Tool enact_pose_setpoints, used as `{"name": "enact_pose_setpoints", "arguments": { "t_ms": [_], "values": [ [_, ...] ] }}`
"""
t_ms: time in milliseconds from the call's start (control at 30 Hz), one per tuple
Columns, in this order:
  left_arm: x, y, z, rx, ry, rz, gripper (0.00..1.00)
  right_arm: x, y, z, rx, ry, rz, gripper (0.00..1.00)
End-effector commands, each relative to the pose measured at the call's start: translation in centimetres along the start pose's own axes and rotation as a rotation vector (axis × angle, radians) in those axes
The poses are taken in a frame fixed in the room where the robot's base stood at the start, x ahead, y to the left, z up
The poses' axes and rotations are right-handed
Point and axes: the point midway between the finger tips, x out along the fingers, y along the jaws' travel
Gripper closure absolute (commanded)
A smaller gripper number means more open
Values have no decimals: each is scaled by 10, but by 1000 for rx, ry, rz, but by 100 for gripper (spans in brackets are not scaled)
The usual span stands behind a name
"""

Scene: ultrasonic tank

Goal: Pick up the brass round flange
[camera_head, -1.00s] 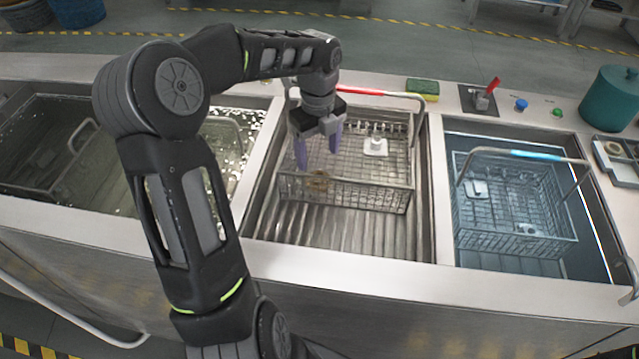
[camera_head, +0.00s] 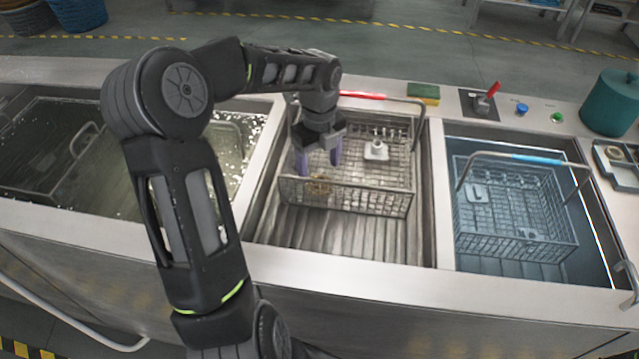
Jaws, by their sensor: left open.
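The brass round flange (camera_head: 319,187) is a small brownish-gold ring low in the wire basket (camera_head: 375,202) of the middle tank, close to its front wall. The basket's front mesh partly hides it. My left gripper (camera_head: 318,168) points down into this basket, its two purple fingers apart and empty, just above the flange. Whether the fingertips reach down to the flange is hard to tell. A pale square part with a post (camera_head: 376,150) sits further back in the same basket. My right gripper is not in view.
The basket has a red-gripped handle (camera_head: 362,96) along its back. The right tank holds another basket (camera_head: 515,240) in bluish liquid; the left tank holds liquid. A sponge (camera_head: 423,93), a red-levered switch (camera_head: 486,98) and a teal pot (camera_head: 610,103) stand on the back rim.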

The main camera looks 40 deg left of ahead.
Motion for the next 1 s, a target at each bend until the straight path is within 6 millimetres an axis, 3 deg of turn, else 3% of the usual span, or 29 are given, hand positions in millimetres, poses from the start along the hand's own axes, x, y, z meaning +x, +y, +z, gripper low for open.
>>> {"name": "enact_pose_setpoints", "arguments": {
  "t_ms": [400, 1000],
  "values": [
    [49, -1, 0, 1, 2, 2, 30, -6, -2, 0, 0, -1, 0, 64],
    [51, -1, 0, 0, 1, 1, 30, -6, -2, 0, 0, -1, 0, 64]
  ]
}}
